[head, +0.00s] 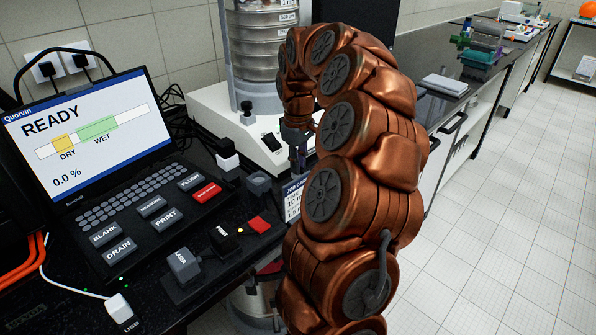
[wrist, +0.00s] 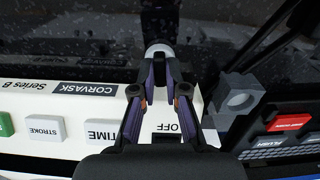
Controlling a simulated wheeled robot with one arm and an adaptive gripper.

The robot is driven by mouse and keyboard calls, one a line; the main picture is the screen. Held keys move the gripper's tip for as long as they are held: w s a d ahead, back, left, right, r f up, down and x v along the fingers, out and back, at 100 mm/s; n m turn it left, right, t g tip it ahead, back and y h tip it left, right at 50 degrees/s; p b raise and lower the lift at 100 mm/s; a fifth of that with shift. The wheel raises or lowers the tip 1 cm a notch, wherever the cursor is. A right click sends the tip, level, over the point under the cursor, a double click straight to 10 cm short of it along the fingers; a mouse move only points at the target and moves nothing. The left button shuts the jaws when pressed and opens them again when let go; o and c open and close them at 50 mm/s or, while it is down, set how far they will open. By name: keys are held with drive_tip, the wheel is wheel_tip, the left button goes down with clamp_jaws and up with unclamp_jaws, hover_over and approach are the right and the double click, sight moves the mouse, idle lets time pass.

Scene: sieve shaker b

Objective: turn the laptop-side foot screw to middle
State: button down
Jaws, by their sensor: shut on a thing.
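My gripper (wrist: 160,75) is shut, its two fingers closed in on the laptop-side foot screw (wrist: 160,49), which shows as a pale round end at the fingertips in the wrist view. How far the screw is turned cannot be told. In the head view my gripper (head: 297,160) points down in front of the white shaker base (head: 215,105), and my arm hides much of that base's right side. The screw itself is not clear in the head view. The wrist view shows the shaker's labelled front panel (wrist: 40,105) upside down, beside and under the fingers.
The laptop-like console (head: 85,115) shows READY and 0.0 % at the left. A grey block with a round opening (wrist: 240,98) stands close to the fingers.

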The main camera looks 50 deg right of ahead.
drive_tip(key=shift+m+b, duration=0.4)
drive_tip(key=shift+m, duration=0.1)
drive_tip(key=c, duration=1.5)
unclamp_jaws()
drive_tip(key=shift+r, duration=0.1)
wheel_tip(320, 180, up, 12)
drive_tip(key=shift+f, duration=0.1)
drive_tip(key=shift+a, duration=0.1)
